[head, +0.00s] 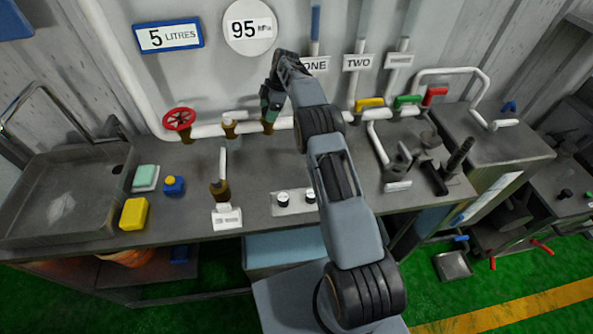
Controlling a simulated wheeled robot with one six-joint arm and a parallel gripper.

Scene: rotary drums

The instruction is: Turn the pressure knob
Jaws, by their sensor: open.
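Two small round black-and-white knobs, one on the left (283,199) and one on the right (310,195), sit on a light panel on the counter. The right one is partly hidden by my arm. I cannot read a label that tells which control is the pressure knob. A round sign (249,27) on the wall reads 95 MPa. My gripper (269,117) is open, at the wall pipe beside a brass valve fitting (268,128). It is behind and above the knob panel, apart from it. Its fingertips are small, and I cannot tell whether they touch the fitting.
A brass tap (220,189) stands left of the panel. Yellow, green and red handles (407,100) are at right. The front counter left of the tap is partly clear.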

